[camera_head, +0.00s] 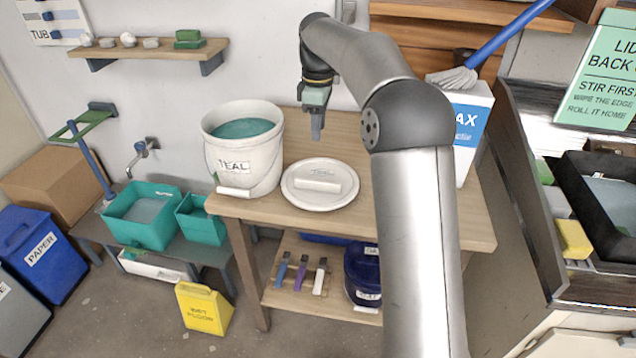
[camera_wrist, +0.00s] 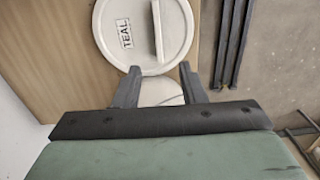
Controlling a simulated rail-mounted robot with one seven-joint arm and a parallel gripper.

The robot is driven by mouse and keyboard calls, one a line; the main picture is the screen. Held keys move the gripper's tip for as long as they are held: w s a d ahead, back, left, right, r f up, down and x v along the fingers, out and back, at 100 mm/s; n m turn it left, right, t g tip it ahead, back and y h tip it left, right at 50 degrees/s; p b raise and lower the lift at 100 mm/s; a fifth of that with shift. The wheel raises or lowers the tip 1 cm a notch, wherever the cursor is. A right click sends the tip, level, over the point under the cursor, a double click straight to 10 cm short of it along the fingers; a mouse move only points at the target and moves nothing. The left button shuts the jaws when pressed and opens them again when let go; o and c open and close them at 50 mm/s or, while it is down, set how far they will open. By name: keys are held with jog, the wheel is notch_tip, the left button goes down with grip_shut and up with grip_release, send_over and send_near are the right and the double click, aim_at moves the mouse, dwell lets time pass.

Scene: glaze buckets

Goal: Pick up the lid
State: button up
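The lid (camera_head: 320,200) is a round off-white disc with a raised bar handle (camera_head: 318,184). It lies flat on the wooden table, right of the white TEAL bucket (camera_head: 240,160), which stands open with teal glaze inside. In the wrist view the lid (camera_wrist: 125,55) shows a TEAL label beside the handle (camera_wrist: 158,25). My gripper (camera_head: 317,132) hangs above the table behind the lid, apart from it. In the wrist view the two fingers of my gripper (camera_wrist: 160,68) are spread, with nothing held between them.
A white box marked AX (camera_head: 468,130) stands at the table's right, behind my arm. A lower shelf (camera_head: 325,303) holds several small tools and a dark blue bucket (camera_head: 362,270). Teal bins (camera_head: 145,215) stand on a low bench at left. The table around the lid is mostly clear.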

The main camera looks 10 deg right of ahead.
send_over(318, 181)
notch_tip(318, 181, down, 11)
jog(key=shift+s+p, duration=0.15)
jog(key=shift+p, duration=0.15)
jog(key=shift+w+f+p, duration=0.2)
jog(key=shift+f+p, duration=0.45)
jog(key=shift+f, duration=2.4)
jog(key=shift+f, duration=0.25)
grip_shut()
